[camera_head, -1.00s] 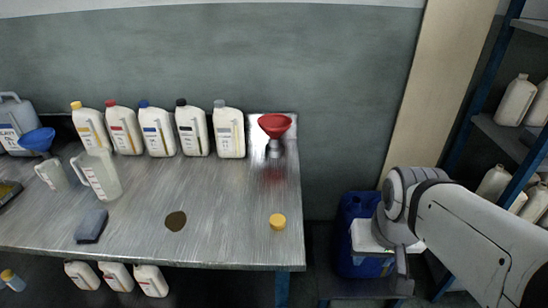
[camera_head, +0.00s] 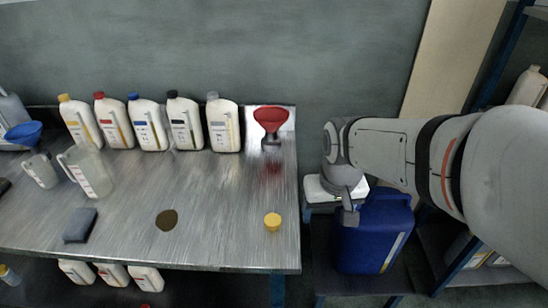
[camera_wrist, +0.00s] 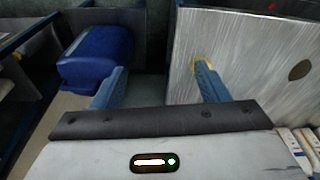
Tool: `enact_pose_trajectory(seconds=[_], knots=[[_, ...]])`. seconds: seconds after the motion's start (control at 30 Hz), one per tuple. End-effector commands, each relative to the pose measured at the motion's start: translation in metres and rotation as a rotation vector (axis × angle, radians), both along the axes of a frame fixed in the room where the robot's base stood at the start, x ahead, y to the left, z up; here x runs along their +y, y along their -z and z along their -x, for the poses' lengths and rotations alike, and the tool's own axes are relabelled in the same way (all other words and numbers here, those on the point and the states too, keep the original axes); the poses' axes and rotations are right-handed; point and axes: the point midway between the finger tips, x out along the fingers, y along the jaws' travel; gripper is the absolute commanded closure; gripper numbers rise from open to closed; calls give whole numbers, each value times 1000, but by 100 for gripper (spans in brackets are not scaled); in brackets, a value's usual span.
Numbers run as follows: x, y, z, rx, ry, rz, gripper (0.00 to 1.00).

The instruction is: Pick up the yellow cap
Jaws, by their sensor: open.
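The yellow cap (camera_head: 272,222) lies on the metal table near its front right corner. In the wrist view the yellow cap (camera_wrist: 201,64) is partly hidden behind my gripper's right finger, near the table edge. My gripper (camera_head: 350,205) hangs to the right of the table, beyond its right edge and apart from the cap. In the wrist view my gripper (camera_wrist: 158,85) shows two blue fingers spread wide with nothing between them.
A blue jerrycan (camera_head: 374,235) stands below my arm, right of the table (camera_head: 230,190). A red funnel (camera_head: 271,122) and a row of several white bottles (camera_head: 146,122) stand at the table's back.

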Motion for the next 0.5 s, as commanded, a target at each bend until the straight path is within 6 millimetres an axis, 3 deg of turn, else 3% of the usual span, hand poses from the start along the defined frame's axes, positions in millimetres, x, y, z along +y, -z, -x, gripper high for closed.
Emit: enact_pose_trajectory(seconds=[0.03, 0.2, 0.33, 0.5], knots=[[11, 9, -18, 26, -32, 3, 32], [50, 40, -70, 82, -126, 13, 32], [79, 67, -98, 118, -186, 22, 32], [105, 94, -118, 146, -235, 29, 32]])
